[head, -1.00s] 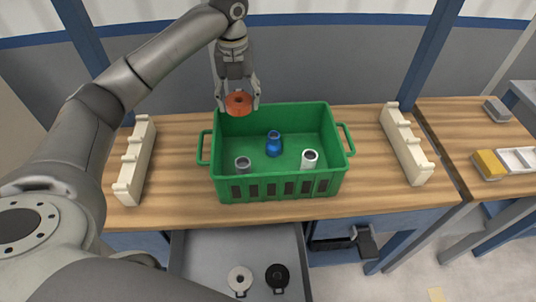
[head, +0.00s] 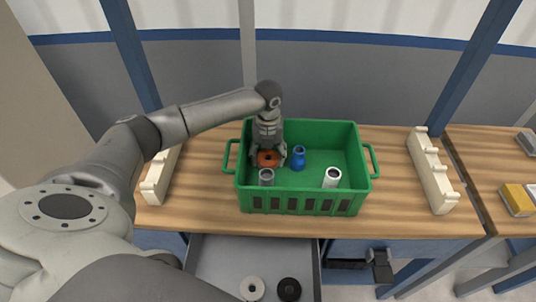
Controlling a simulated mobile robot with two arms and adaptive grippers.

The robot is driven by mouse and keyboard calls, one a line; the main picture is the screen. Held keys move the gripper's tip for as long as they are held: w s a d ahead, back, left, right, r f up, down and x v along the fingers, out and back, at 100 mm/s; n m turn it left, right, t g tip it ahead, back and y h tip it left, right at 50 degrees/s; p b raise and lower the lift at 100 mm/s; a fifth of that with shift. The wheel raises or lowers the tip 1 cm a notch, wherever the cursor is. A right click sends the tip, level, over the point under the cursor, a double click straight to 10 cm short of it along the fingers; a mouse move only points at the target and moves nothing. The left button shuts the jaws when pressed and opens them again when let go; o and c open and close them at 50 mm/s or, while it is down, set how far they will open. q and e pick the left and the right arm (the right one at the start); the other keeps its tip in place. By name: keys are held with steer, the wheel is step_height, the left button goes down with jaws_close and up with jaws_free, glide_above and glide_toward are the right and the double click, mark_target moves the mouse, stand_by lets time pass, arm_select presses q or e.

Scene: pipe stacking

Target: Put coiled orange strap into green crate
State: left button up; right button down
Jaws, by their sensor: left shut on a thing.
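The green crate (head: 300,203) stands on the wooden workbench, open at the top. My left gripper (head: 268,157) reaches down inside the left part of the crate. It is shut on the coiled orange strap (head: 268,160), a small round orange-brown coil with a dark centre. The strap is within the crate walls, just behind a grey pipe piece. I cannot tell whether it touches the crate floor. My right gripper is not in view.
In the crate are a grey pipe piece (head: 266,177), a blue piece (head: 298,158) and a white pipe piece (head: 332,177). Cream racks stand left (head: 160,176) and right (head: 432,172). An open drawer (head: 222,262) below holds a white coil (head: 252,288) and a black coil (head: 289,289).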

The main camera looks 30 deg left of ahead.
mark_target(268, 156)
arm_select(q)
steer(key=shift+f, duration=0.15)
steer(key=shift+f, duration=0.1)
steer(key=o, duration=0.8)
steer(key=shift+c, duration=0.2)
step_height(268, 156, up, 12)
steer(key=b, duration=0.1)
steer(key=shift+r, duration=0.2)
